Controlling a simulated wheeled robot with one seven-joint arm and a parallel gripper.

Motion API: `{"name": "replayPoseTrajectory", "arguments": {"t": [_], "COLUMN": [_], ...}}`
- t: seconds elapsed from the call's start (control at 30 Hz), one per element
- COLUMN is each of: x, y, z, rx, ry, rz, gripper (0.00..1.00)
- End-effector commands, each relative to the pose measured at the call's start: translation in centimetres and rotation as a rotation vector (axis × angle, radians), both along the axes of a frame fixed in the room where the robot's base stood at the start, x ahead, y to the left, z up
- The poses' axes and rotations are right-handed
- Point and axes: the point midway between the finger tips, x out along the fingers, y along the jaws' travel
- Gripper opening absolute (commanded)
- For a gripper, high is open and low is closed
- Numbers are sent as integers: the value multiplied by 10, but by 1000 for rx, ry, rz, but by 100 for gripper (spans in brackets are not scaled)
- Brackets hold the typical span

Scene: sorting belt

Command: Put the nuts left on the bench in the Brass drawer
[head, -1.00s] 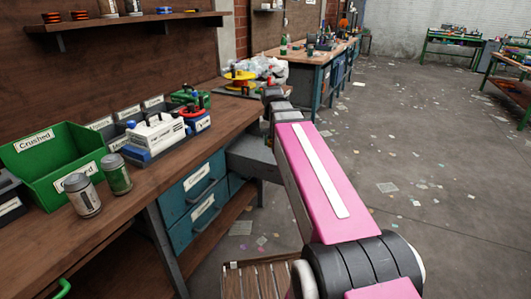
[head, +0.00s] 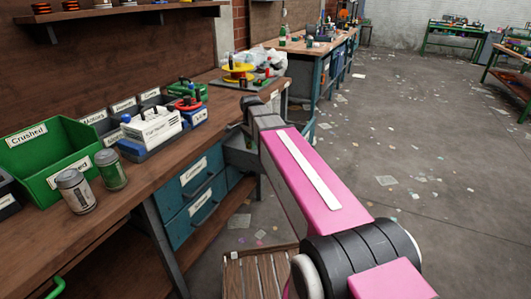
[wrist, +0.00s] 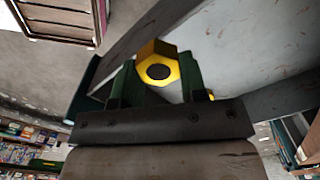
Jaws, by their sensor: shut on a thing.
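In the wrist view a yellow hexagonal nut (wrist: 160,70) with a dark hole sits between the two green fingers of my gripper (wrist: 155,82), which is shut on it. A pale panel-like surface (wrist: 240,45) with dark edges lies behind the nut; it may be the inside of the open drawer. Another bit of yellow shows beside the right finger. I cannot read this drawer's label. No loose nuts are clearly visible on the bench (head: 150,185).
Blue labelled drawers (head: 193,176) are shut under the bench. A green Crushed bin (head: 50,165), two cans (head: 78,192) and a blue-and-white caddy (head: 155,133) stand on top. A wooden crate or stool (head: 260,274) is on the floor below. The floor to the right is open.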

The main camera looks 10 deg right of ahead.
Motion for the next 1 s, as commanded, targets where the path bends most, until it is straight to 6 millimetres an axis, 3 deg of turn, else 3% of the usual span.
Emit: {"name": "replayPoseTrajectory", "arguments": {"t": [0.3, 0.5, 0.77, 1.0], "x": [30, 41, 43, 42], "y": [-58, -83, -89, -89], "z": [-38, -55, -66, -96], "rx": [0, 0, 0, 0], "ry": [1, 1, 0, 1], "rz": [-1, 2, 3, 3], "gripper": [13, 13, 13, 13]}}
